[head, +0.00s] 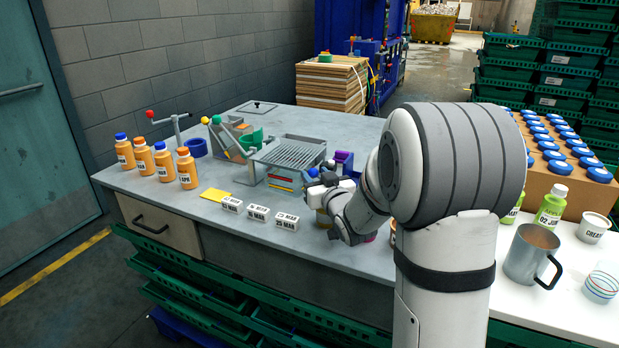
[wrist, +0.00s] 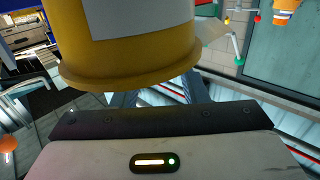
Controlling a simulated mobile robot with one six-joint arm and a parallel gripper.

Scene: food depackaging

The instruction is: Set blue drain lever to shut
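My gripper (head: 328,192) is low over the bench, right of the grate and close to that knob. In the wrist view, a yellow cylinder with a pale label (wrist: 130,50) fills the upper left, in front of my two dark fingers (wrist: 160,97). It hides the fingertips, so I cannot tell whether they hold it or how far apart they are.
The slatted metal grate (head: 294,152) stands on the grey bench. Levers with red (head: 150,114) and green (head: 216,120) knobs stand to its left. Orange bottles (head: 164,162) line the left. White labelled blocks (head: 258,214) lie in front. A mug (head: 531,255) stands at right.

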